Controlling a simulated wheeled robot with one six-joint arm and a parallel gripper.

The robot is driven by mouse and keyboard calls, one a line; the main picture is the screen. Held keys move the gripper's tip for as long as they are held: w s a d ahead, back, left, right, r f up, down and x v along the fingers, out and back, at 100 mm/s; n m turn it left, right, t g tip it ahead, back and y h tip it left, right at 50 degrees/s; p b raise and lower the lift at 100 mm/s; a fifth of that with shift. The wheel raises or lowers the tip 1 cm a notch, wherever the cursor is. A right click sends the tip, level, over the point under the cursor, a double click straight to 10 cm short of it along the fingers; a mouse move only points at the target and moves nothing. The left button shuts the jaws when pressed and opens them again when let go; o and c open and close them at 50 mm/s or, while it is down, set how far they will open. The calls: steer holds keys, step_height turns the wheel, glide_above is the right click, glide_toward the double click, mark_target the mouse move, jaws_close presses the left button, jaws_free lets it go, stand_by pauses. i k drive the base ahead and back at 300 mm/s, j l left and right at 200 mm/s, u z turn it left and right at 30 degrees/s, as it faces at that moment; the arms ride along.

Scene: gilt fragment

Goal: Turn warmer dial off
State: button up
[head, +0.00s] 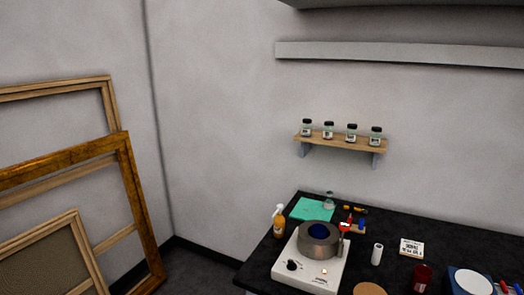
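The warmer (305,272) is a white, box-shaped unit near the front left of the dark bench. A black dial (291,265) sits on the left of its front face; its pointer setting is too small to read. A small lit spot (324,272) shows to the right of the dial. A grey metal pot or ring (319,240) with dark blue inside sits on top of the warmer. My gripper is not in view.
The dark bench (395,235) holds a spray bottle (279,221), a green mat (312,209), a white cylinder (377,254), a dark red cup (422,277) and a small sign (411,248). Wooden frames (130,215) lean at left. A shelf (340,143) holds several jars.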

mark_target(290, 265)
steer(key=i+z, duration=0.2)
steer(key=i, duration=0.9)
